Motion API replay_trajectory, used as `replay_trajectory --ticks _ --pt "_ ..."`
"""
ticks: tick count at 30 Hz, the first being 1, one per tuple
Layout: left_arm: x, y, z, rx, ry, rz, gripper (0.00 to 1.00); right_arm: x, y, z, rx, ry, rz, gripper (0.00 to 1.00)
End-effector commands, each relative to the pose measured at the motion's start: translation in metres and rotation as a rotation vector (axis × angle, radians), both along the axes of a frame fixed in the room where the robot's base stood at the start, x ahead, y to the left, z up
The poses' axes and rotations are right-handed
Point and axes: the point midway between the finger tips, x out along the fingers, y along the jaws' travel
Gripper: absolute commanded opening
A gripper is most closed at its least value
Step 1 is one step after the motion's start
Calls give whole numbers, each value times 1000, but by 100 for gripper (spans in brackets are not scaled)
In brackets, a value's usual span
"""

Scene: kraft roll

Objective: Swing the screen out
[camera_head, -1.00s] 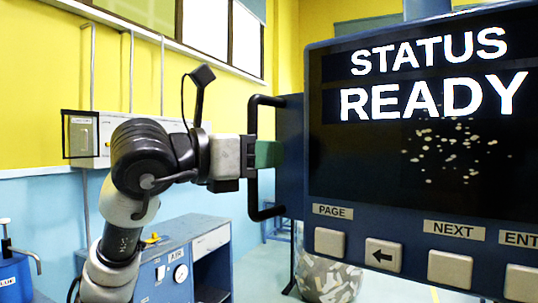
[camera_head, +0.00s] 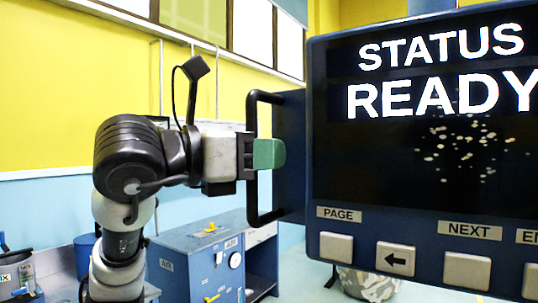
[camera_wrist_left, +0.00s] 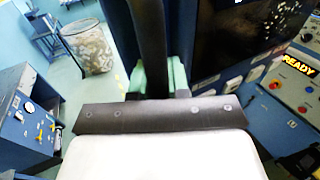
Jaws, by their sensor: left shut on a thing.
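The screen (camera_head: 405,190) is a dark blue panel reading STATUS READY, with several pale keys along its lower edge. It fills the right of the head view and is cut off there. A black C-shaped handle (camera_head: 252,198) stands upright on its left side. My left gripper (camera_head: 267,153), with green finger pads, is shut on the handle at about mid-height. In the left wrist view the dark handle bar (camera_wrist_left: 152,45) passes between the two green fingers (camera_wrist_left: 155,76).
A blue cabinet (camera_head: 190,262) with a gauge stands behind and below my left arm. A mottled bin (camera_head: 368,282) stands below the screen; it also shows in the left wrist view (camera_wrist_left: 88,45). Open floor lies between cabinet and bin.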

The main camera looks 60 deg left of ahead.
Motion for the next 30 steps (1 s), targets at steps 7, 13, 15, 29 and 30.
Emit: replay_trajectory --ticks 7,13,15,29,30 --pt "-3 -2 -1 2 -5 -4 0 1 6 -1 9 -2 -2 43" --pt "-3 -3 -2 3 -2 -4 31 3 6 -1 7 -5 -1 43" --pt "-2 -3 -2 3 0 -4 41 4 5 -1 7 -7 -1 43" --pt "-19 0 -2 1 -1 -1 42 1 -2 -5 -2 -1 1 43" --pt "-26 0 -3 2 -2 0 42 2 -2 -6 -3 -3 1 43"
